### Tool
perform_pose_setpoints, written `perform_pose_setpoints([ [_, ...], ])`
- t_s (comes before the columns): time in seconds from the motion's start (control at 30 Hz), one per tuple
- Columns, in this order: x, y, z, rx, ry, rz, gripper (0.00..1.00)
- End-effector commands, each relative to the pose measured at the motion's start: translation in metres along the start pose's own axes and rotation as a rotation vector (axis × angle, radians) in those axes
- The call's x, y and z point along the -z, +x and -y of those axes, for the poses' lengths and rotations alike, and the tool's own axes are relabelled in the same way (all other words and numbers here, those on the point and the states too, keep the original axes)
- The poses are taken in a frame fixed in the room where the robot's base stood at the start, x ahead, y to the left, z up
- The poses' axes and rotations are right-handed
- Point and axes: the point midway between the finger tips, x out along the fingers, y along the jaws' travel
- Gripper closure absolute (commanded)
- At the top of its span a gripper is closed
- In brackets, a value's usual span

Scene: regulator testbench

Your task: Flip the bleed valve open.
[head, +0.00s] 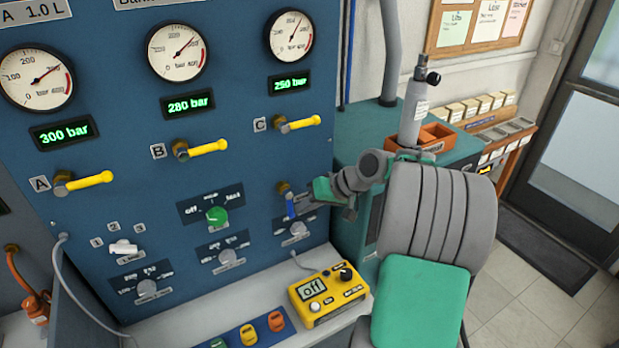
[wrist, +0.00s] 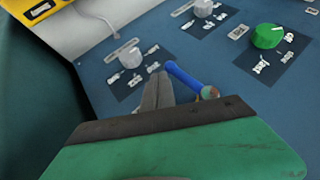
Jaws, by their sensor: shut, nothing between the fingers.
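The bleed valve appears to be the small blue lever (head: 290,205) on the blue panel, right of the green knob. In the head view it hangs down from its brass pivot. In the wrist view the blue lever (wrist: 185,78) runs from its pivot, right of my fingers, to a free end by my fingertips. My gripper (wrist: 159,82) is shut with nothing in it, its grey fingers together close beside the lever. I cannot tell whether they touch it. In the head view my gripper (head: 303,209) is at the lever's right side, its fingers small and partly hidden.
Yellow valve levers A (head: 90,181), B (head: 207,148) and C (head: 303,123) point right below their gauges. A green knob (head: 217,215) and grey knobs sit nearby. A yellow handheld box (head: 328,294) reading "off" lies on the ledge below. A teal cabinet (head: 372,120) stands right of the panel.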

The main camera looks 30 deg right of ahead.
Motion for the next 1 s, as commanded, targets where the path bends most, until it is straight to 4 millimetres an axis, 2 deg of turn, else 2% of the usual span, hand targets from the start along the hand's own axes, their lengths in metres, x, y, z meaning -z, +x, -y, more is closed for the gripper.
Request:
perform_pose_setpoints([
  [0.63,0.000,-0.002,0.000,-0.001,0.000,-0.002,1.00],
  [0.77,0.000,-0.018,-0.001,-0.003,-0.001,-0.004,1.00],
  [1.0,0.000,-0.063,-0.001,-0.002,-0.001,-0.004,1.00],
])
